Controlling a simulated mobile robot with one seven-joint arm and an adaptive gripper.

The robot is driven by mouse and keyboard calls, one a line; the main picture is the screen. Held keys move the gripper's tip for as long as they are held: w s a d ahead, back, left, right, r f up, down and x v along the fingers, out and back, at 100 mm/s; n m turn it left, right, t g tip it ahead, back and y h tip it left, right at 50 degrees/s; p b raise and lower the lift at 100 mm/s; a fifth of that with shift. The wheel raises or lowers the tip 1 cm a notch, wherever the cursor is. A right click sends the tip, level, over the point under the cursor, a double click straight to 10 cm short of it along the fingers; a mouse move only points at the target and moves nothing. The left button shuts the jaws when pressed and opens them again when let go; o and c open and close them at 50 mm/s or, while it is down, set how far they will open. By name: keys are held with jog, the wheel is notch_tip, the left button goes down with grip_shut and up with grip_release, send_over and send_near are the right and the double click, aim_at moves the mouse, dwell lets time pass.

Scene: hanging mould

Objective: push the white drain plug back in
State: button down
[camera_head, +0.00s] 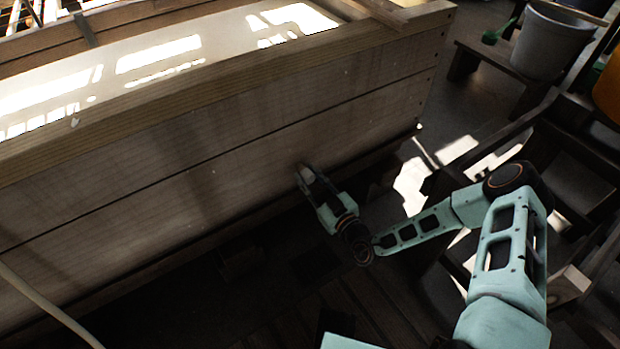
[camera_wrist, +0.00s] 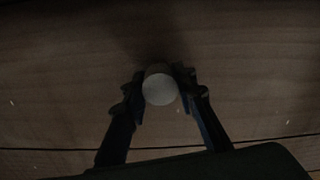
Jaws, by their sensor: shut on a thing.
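The white drain plug (camera_wrist: 160,88) shows in the wrist view as a pale round end between my two fingertips, against the vat's plank wall. In the head view the plug (camera_head: 307,174) is a small pale piece at the tip of my gripper (camera_head: 310,181), low on the vat's long side. My gripper, also in the wrist view (camera_wrist: 160,90), is shut on the plug, with one finger on each side of it. The wooden vat (camera_head: 200,150) fills the left of the head view. The hole is not visible, and I cannot tell how deep the plug sits.
White liquid or sheet with bright light patches (camera_head: 160,60) lies inside the vat. A grey bucket (camera_head: 545,42) and a green scoop (camera_head: 497,32) stand on a low bench at the upper right. Dark wooden steps (camera_head: 585,215) are at the right. A pale hose (camera_head: 45,308) runs at the lower left.

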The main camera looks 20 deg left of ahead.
jog(key=shift+w+a+r, duration=0.15)
jog(key=shift+w+a, duration=0.1)
jog(key=shift+w, duration=0.05)
jog(key=c, duration=1.6)
grip_release()
jog(key=v, duration=1.2)
jog(key=shift+a, duration=0.1)
jog(key=shift+s, duration=0.1)
